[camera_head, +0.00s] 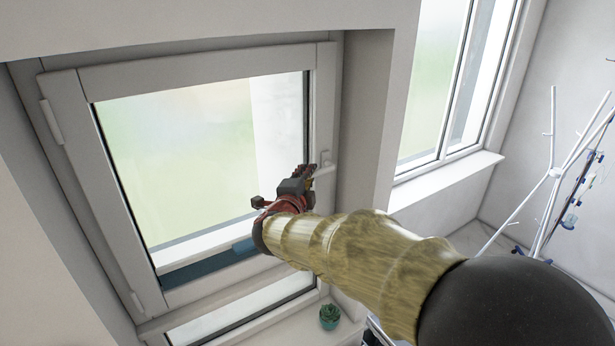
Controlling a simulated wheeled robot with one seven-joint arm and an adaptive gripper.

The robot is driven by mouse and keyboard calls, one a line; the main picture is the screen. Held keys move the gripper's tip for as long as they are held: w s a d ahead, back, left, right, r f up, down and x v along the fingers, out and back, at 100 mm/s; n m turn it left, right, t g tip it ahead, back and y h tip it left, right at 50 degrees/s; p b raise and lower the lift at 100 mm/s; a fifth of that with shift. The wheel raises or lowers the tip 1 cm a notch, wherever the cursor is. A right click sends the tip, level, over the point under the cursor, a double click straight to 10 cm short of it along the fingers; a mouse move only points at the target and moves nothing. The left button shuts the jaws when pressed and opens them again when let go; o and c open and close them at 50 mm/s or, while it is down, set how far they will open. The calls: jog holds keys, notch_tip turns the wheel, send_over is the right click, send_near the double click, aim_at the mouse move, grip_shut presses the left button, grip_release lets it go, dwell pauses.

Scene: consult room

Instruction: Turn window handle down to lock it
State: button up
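The window (75,150) has a white frame and fills the left half of the head view, with hinges on its left side. Its white handle (325,160) is on the right side of the frame. The handle's base shows, and a short part sticks out towards the left, where my gripper overlaps it. My gripper (308,172) is at the handle, its dark fingers pointing right and up. I cannot tell whether the fingers touch or grasp the handle. My arm crosses in front of the lower right of the window.
A small potted succulent (329,317) stands on the sill below the window. A second window (445,90) with its own sill (450,178) is to the right. A white coat stand (552,175) stands at the far right. The wall between the windows juts out beside the handle.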

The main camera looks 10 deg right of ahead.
grip_shut()
